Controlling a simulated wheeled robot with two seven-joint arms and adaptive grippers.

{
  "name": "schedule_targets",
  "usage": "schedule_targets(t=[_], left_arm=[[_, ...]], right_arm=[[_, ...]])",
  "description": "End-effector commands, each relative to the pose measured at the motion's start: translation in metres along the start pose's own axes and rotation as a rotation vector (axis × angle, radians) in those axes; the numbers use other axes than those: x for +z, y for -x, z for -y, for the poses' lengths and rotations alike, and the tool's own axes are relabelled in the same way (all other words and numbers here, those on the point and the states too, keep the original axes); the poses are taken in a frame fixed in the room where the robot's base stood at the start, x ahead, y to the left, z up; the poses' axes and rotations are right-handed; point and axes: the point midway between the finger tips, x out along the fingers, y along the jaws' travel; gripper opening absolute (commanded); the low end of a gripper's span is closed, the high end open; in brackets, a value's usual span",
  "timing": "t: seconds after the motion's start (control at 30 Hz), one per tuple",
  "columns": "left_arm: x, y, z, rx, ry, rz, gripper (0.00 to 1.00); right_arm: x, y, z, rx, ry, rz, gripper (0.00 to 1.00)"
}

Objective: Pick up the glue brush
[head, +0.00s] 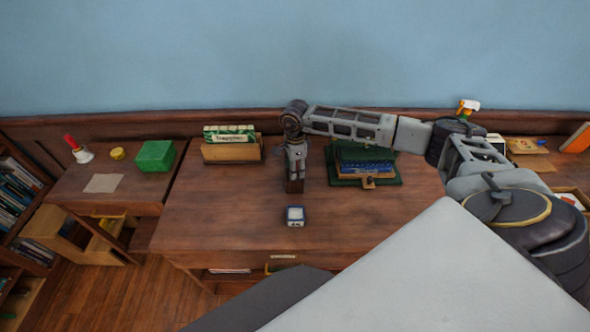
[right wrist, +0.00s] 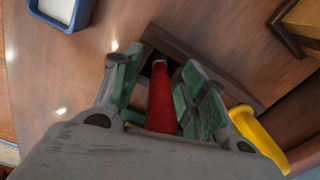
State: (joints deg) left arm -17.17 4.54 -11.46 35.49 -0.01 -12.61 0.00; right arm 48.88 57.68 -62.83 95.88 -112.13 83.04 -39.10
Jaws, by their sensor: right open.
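In the right wrist view a red rod-like handle (right wrist: 160,98), which looks like the glue brush, has a pale metal band at its far end. It stands in a dark wooden holder (right wrist: 178,42). My right gripper (right wrist: 165,85) is open, with its green-padded fingers on either side of the handle; I cannot tell whether they touch it. In the head view the right gripper (head: 296,168) points down over the small brown holder (head: 294,186) on the desk and hides the brush. My left gripper is not in view.
A yellow object (right wrist: 258,138) sits close beside the right finger. A blue-rimmed white block or tray (head: 296,216) is in front of the holder. A card box (head: 232,152) stands left, and a green case with blue contents (head: 368,182) right. The desk's front left is clear.

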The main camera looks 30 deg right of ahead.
Motion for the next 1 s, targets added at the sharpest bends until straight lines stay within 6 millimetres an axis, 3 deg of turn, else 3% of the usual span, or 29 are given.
schedule_targets(t=[0.47,0.8,1.0], left_arm=[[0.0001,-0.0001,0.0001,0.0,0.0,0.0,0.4],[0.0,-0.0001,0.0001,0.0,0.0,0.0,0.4],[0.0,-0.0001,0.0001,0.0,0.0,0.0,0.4]], right_arm=[[0.0002,-0.001,-0.0001,0.0,0.001,0.0,0.42],[0.0002,-0.0009,-0.0001,0.0,0.001,0.0,0.0],[0.0002,-0.0009,0.0,0.0,0.001,0.0,0.0]])
